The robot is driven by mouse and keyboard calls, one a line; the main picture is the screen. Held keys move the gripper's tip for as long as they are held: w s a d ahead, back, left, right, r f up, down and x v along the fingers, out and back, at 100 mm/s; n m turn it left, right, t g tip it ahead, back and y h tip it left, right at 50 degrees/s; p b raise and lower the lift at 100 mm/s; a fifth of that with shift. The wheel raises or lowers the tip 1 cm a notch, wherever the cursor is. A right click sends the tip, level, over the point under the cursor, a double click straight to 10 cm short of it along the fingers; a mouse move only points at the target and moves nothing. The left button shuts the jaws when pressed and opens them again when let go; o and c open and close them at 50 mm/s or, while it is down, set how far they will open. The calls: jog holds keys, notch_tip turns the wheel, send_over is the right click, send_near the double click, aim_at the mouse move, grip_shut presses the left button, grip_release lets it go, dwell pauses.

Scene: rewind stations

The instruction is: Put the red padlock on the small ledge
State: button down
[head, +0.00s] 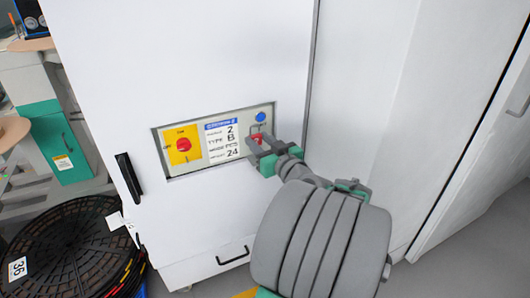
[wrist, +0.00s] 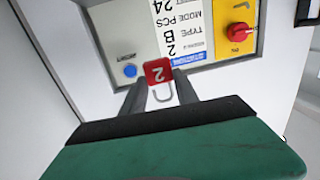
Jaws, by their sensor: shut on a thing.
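The red padlock (head: 257,138) is in front of the right end of a control panel on the white cabinet. In the wrist view the padlock (wrist: 157,71) shows a white digit 2 on its face and a grey shackle. My gripper (head: 258,148) is shut on the padlock's body, which sits between the fingertips; the fingers also show in the wrist view (wrist: 160,82). In the head view the shackle points up. I cannot clearly make out a separate small ledge; the panel's recess has a narrow lower edge (head: 205,170).
The panel has a red knob on a yellow plate (head: 183,145), a label with text (head: 221,141) and a blue button (head: 260,117) close above the padlock. A black handle (head: 129,177) stands out on the cabinet door. Black round trays (head: 62,255) are stacked at lower left.

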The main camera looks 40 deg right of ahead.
jog(key=w+d+f, duration=0.1)
jog(key=d+f, duration=0.1)
jog(key=w+d+f, duration=0.2)
jog(key=d+f, duration=0.1)
jog(key=w+d+f+b, duration=0.1)
jog(key=w+d+f, duration=0.1)
jog(key=shift+w+d+f, duration=0.15)
jog(key=shift+w+f, duration=0.05)
jog(key=shift+f, duration=0.2)
notch_tip(320, 180, down, 3)
jog(key=shift+r, duration=0.1)
jog(key=shift+f+b, duration=0.35)
jog(key=shift+b, duration=0.2)
jog(key=c, duration=0.9)
grip_release()
jog(key=shift+r, duration=0.1)
